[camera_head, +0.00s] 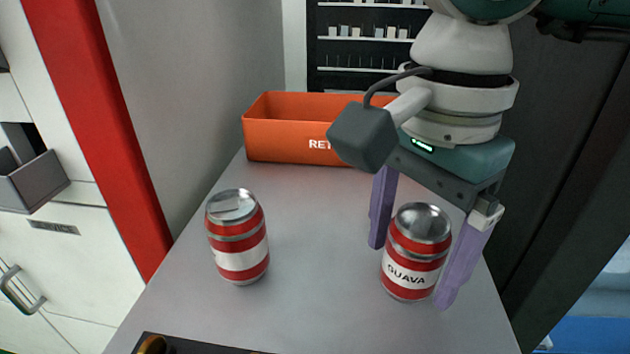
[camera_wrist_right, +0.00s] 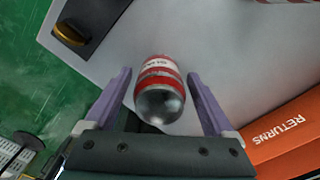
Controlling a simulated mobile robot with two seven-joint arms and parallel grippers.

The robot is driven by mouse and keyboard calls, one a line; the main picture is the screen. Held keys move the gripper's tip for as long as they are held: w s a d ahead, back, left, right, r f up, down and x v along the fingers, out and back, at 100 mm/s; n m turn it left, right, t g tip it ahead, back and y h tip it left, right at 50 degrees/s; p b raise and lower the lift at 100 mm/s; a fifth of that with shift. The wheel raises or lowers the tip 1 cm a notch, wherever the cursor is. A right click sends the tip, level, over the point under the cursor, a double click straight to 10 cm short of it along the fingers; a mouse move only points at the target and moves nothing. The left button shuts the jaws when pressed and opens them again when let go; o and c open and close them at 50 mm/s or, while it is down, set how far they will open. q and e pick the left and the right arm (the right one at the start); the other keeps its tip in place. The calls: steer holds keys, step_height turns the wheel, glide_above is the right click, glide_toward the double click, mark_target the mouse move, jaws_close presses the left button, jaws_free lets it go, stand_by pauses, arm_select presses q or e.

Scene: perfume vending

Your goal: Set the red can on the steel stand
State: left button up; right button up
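Two red-and-white striped cans with silver tops stand upright on the grey tabletop (camera_head: 320,250). One can (camera_head: 238,250) is at the left; its label text is not readable here. The other can (camera_head: 410,262), labelled GUAVA, is at the right. My right gripper (camera_head: 411,273) points down with its purple fingers open on either side of the GUAVA can. In the right wrist view that can (camera_wrist_right: 160,88) lies between the spread fingers, with a gap visible on both sides. I cannot make out a separate steel stand. My left gripper is not in view.
An orange RETURNS bin (camera_head: 280,145) stands at the back of the table, behind my right gripper. A dark plate with a gold part (camera_head: 153,345) is at the front edge. The tabletop between the cans is clear. A grey wall borders the left.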

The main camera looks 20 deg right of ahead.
steer(key=shift+o, duration=0.2)
steer(key=shift+r, duration=0.2)
steer(key=shift+r+p, duration=0.3)
steer(key=shift+r, duration=0.05)
step_height(320, 180, up, 10)
steer(key=shift+r+p, duration=0.1)
steer(key=shift+p, duration=0.5)
steer(key=shift+r, duration=0.5)
